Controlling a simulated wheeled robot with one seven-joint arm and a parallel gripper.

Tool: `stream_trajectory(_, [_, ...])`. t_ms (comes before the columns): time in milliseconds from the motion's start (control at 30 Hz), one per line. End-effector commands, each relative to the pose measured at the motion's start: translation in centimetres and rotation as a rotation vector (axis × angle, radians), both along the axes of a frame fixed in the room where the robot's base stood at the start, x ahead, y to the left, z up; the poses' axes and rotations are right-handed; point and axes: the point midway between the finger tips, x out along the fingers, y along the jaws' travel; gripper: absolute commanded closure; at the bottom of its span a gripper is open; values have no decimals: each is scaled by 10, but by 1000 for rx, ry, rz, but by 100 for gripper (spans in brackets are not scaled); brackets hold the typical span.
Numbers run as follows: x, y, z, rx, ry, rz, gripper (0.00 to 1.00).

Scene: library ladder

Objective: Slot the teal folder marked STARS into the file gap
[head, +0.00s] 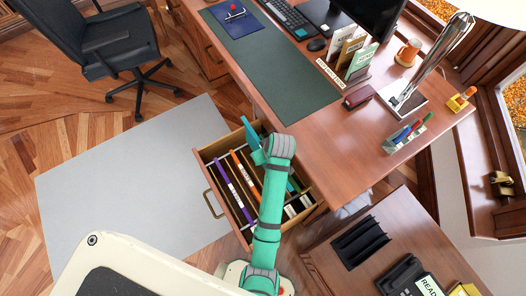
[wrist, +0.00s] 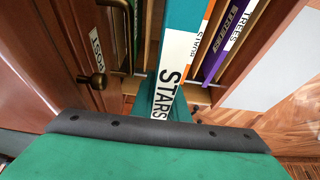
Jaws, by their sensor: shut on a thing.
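The teal folder (wrist: 183,18) has a white label reading STARS and runs away from my gripper in the wrist view. In the head view the teal folder (head: 249,131) shows at the far end of the open drawer (head: 202,157). My gripper (head: 258,157) is shut on it, over the drawer; the fingertips are hard to make out. An orange folder marked BOATS (wrist: 195,44) and a purple folder marked TREES (wrist: 238,26) stand beside it in the drawer. The file gap is not clearly visible; my arm covers part of the drawer.
The desk (head: 330,130) borders the drawer, with a green mat (head: 290,75), upright files (head: 362,62) and a lamp (head: 405,97) on it. A brass handle (wrist: 97,81) shows close by in the wrist view. A low cabinet (head: 330,262) stands at right.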

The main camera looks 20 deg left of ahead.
Motion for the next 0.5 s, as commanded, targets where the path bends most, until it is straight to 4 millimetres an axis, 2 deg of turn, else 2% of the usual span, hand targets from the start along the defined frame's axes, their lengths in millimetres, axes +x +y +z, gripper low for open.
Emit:
stream_trajectory(200, [-1,0,-19,0,3,1,100])
stream_trajectory(500, [0,0,-36,0,0,0,100])
